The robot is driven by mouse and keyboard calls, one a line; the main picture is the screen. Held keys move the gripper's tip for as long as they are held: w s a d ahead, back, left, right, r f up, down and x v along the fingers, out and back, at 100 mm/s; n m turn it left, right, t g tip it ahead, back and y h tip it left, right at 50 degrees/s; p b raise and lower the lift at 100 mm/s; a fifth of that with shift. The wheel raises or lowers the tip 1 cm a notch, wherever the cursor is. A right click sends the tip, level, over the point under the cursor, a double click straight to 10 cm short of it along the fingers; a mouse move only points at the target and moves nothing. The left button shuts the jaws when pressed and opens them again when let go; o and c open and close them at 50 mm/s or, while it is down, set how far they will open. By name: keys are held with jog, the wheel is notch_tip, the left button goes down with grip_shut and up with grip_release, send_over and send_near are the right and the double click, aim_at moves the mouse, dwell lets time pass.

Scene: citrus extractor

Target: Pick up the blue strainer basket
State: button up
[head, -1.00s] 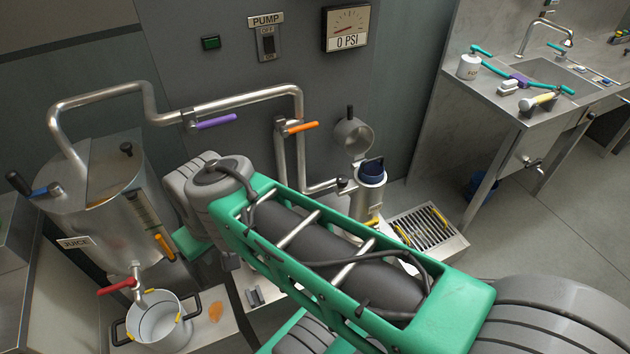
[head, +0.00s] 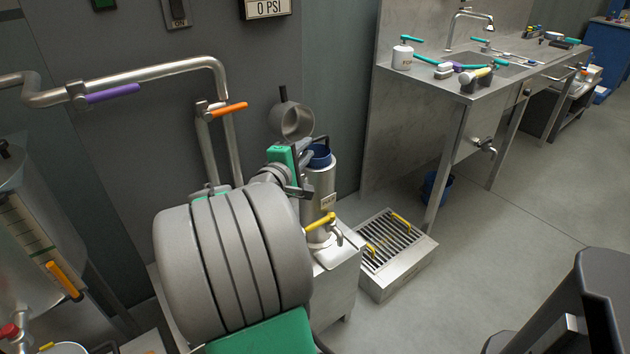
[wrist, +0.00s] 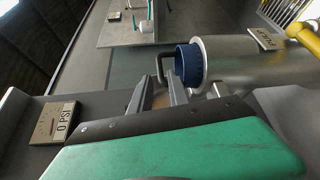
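The blue strainer basket (head: 319,157) sits in the top of an upright steel cylinder (head: 320,185), with its rim and dark handle showing above. In the wrist view the basket (wrist: 188,66) shows as a blue ring at the cylinder's mouth, with a black bent handle (wrist: 159,66) on its near side. My gripper (wrist: 160,84) is open, its two grey fingertips apart close to the handle. Whether they touch the handle I cannot tell. In the head view my gripper (head: 306,158) is beside the basket's left side, partly hiding it.
A round steel lid (head: 292,121) stands open behind the cylinder. A yellow-handled tap (head: 320,223) is on its lower front. Pipes with an orange-handled valve (head: 228,109) rise at the left.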

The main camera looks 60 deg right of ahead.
aim_at(317, 138)
jog(key=d, duration=0.6)
jog(key=d+f, duration=0.1)
jog(key=d, duration=0.3)
jog(key=shift+w+b, duration=0.25)
jog(key=shift+b, duration=0.15)
jog(key=shift+a, duration=0.1)
grip_shut()
jog(key=shift+r, duration=0.1)
dwell(0.5)
